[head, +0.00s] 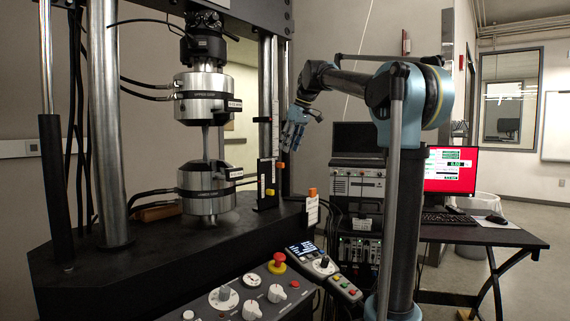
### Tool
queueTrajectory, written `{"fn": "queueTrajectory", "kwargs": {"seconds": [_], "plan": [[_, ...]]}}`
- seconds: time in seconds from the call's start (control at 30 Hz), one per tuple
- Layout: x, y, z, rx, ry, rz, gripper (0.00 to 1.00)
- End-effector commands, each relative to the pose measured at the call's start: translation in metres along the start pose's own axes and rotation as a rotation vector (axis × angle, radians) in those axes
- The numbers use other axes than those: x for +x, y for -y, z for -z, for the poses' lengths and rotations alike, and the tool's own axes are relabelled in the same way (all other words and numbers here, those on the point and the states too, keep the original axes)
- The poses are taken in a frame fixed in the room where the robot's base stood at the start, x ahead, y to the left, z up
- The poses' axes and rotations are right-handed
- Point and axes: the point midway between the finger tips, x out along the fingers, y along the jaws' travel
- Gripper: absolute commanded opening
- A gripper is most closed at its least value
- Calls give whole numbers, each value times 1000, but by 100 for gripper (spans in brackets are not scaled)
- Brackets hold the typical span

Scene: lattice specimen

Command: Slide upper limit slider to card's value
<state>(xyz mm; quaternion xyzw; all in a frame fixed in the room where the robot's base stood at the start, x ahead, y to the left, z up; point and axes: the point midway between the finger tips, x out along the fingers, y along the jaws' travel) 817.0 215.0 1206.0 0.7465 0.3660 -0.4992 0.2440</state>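I cannot tell which is the upper limit slider. A white card-like piece (312,211) with an orange block on top stands at the base's right edge; its writing is too small to read. My gripper (292,133) is beside the rail, above the yellow-orange pieces. I cannot tell whether it touches the rail or how far its fingers are apart.
Two metal grips (208,98) hold a thin specimen (207,142) between the machine's columns. A control panel (240,300) with a red emergency knob (277,261) and a handset (325,268) lie in front. A desk (470,235) with a red-screened monitor (448,170) stands right.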

Motion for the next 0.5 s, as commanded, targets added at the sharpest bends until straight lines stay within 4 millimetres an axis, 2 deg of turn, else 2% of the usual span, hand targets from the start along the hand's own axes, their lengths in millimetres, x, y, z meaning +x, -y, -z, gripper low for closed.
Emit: {"fn": "queueTrajectory", "kwargs": {"seconds": [0.3, 0.5], "plan": [[50, 0, 0, 0, 0, 0, 38], [68, 0, 0, 0, 0, 0, 38]]}}
